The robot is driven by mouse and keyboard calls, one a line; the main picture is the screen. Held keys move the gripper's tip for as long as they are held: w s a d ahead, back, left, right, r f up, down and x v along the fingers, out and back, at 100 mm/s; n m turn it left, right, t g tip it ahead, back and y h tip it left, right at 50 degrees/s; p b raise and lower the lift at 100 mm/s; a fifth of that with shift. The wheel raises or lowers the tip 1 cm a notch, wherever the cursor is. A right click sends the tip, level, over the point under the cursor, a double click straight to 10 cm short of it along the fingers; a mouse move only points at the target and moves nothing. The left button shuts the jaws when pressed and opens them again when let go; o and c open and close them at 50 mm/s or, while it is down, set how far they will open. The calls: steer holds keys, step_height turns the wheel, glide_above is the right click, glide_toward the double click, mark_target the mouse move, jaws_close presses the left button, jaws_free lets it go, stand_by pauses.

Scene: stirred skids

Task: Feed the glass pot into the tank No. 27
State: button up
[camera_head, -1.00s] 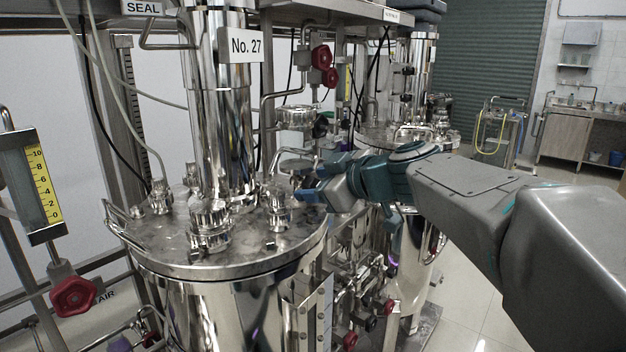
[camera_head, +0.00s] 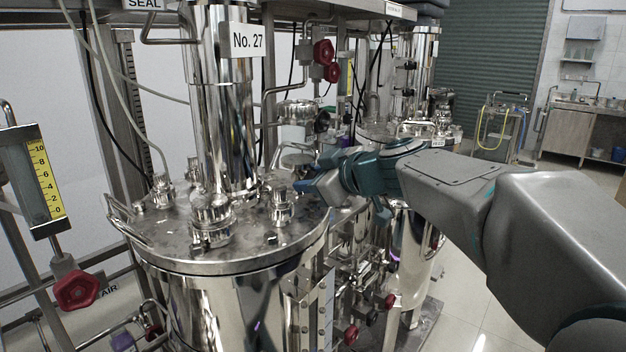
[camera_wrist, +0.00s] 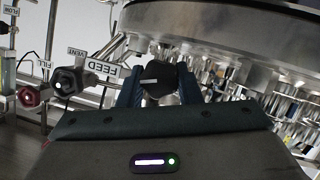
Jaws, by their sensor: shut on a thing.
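Tank No. 27 (camera_head: 245,262) is a polished steel vessel with a flat lid, a tall central column and a "No. 27" label (camera_head: 247,40). My gripper (camera_head: 312,182) is at the right edge of its lid in the head view. The knob is hidden in the head view.
In the wrist view a second dark knob (camera_wrist: 68,81) sits by a "VENT" label (camera_wrist: 77,51), and a red knob (camera_wrist: 30,97) by "FILL". The tank's rim (camera_wrist: 215,52) overhangs the gripper. Clamped fittings (camera_head: 282,205) stand on the lid. Open floor lies at right.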

steer(key=shift+f, duration=0.1)
steer(key=shift+w+m+g+y+b, duration=0.1)
steer(key=shift+m+g+y+b, duration=0.4)
steer(key=shift+m+b, duration=0.65)
steer(key=shift+d+m+g+y+b, duration=0.1)
steer(key=shift+m+g+y+b, duration=0.4)
steer(key=shift+m+g+b, duration=0.6)
steer(key=shift+m, duration=0.25)
steer(key=o, duration=1)
steer(key=v, duration=1.4)
